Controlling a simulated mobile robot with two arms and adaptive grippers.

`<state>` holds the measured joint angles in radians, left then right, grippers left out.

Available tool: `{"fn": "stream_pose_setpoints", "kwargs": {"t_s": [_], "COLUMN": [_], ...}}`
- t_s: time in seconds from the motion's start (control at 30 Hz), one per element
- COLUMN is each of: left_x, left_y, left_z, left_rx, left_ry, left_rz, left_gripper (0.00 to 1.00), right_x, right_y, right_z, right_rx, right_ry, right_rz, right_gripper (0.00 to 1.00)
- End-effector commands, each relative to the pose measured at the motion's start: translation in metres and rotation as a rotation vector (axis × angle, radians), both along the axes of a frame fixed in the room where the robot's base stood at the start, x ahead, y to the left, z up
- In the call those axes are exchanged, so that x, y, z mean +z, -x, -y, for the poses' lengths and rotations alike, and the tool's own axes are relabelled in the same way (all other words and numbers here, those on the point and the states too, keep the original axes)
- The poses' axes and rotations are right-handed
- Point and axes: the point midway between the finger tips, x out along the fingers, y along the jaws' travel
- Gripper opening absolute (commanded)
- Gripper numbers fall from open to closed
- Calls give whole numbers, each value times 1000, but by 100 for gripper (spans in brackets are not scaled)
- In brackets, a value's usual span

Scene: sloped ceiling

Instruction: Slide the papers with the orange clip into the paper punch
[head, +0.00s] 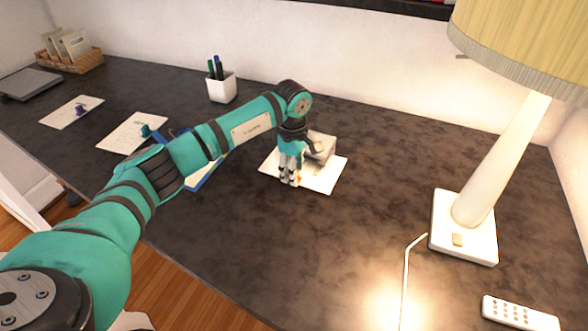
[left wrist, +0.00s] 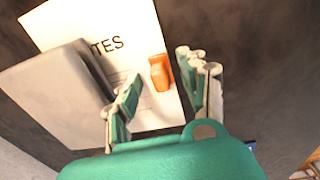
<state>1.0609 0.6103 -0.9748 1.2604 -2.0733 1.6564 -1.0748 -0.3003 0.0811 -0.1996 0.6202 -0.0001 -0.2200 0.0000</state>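White papers (head: 325,180) lie on the dark desk, and the word ending "TES" shows on them in the left wrist view (left wrist: 90,22). The orange clip (left wrist: 160,72) sits near one edge of the papers; in the head view only a bit of orange shows beside the fingers. The grey paper punch (left wrist: 55,95) overlaps part of the papers; I cannot tell whether they lie in it or under it. In the head view the punch (head: 326,148) is partly behind my left gripper (head: 290,180). That gripper points down over the papers, fingers apart, with the clip between and just beyond them. My right gripper is not in view.
A white lamp (head: 478,225) with its cord and a white remote (head: 518,314) are at the right. A pen cup (head: 221,88) stands behind. Papers with a teal clip (head: 130,133) and a purple clip (head: 70,112) lie left. Desk between punch and lamp is clear.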

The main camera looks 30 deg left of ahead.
Motion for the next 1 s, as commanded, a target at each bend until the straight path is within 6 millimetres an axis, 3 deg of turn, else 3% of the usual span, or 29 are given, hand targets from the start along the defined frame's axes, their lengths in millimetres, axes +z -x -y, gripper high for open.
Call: {"fn": "stream_pose_setpoints", "kwargs": {"t_s": [0.33,0.8,1.0], "left_x": [10,100,118], "left_y": [0,4,5], "left_z": [0,0,0], "left_rx": [0,0,0], "left_ry": [0,-1,0], "left_rz": [2,3,0], "left_gripper": [43,43,43], "right_x": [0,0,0], "right_y": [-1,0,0], "right_z": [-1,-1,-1], "right_rx": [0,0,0], "right_ry": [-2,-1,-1], "right_rz": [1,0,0], "right_gripper": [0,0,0]}}
